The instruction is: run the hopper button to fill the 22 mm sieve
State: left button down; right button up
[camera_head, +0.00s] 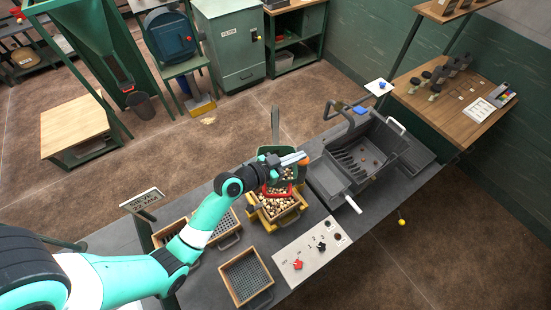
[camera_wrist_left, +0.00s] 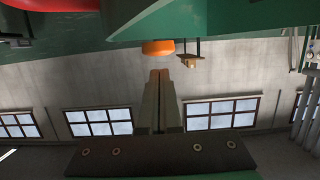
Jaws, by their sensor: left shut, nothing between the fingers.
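The green hopper (camera_head: 262,152) with a red chute (camera_head: 277,190) stands mid-bench. Below it, a wooden-framed sieve (camera_head: 299,204) holds brown and pale nuts. My left gripper (camera_head: 304,158) is shut and empty, beside the hopper. In the left wrist view my closed fingers (camera_wrist_left: 158,74) point at an orange button (camera_wrist_left: 158,47) just past their tips; whether they touch it I cannot tell. A sign (camera_head: 142,199) reading "SIEVE 22 MM" stands at the bench's left; which sieve it marks is unclear. My right gripper is not in view.
An empty mesh sieve (camera_head: 248,278) lies at the front. Another sieve (camera_head: 223,226) is partly behind my left arm. A control panel (camera_head: 312,247) with red and black knobs is front right. A grey metal tray machine (camera_head: 362,158) stands right of the hopper.

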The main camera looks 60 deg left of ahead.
pick_arm(q)
jog(key=v, duration=0.3)
jog(key=b+v, duration=0.1)
jog(key=v, duration=0.2)
jog(key=b+v, duration=0.1)
jog(key=v, duration=0.2)
jog(key=shift+s+r, duration=0.3)
jog(key=shift+r, duration=0.15)
jog(key=shift+s+r, duration=0.15)
jog(key=shift+s, duration=0.05)
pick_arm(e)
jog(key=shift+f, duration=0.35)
